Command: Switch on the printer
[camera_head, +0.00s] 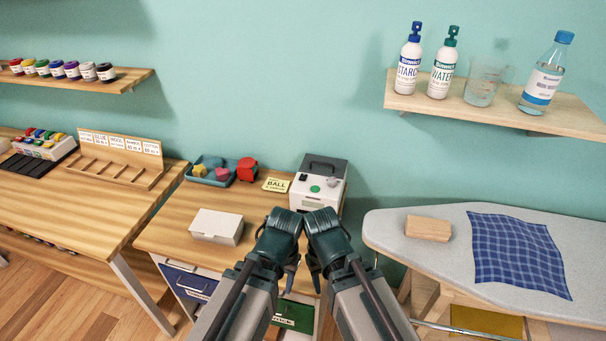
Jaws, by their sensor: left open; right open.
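A white and grey box-shaped machine (319,183) stands at the back right of the middle desk, against the wall. It has a dark handle on top, a round green button (315,189) and a small knob on its upper face; I take it to be the printer. My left gripper (291,277) and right gripper (315,277) are side by side in front of the desk, close together and pointing down. Both are open and apart from the machine. My arms hide part of the desk front and the machine's lower front.
A white box (216,227), a yellow "BALL" card (276,185) and a teal tray (208,176) with small coloured pieces are on the desk. An ironing board (400,232) with a wooden block (428,228) and blue plaid cloth (517,252) stands right. A shelf (497,107) holds bottles.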

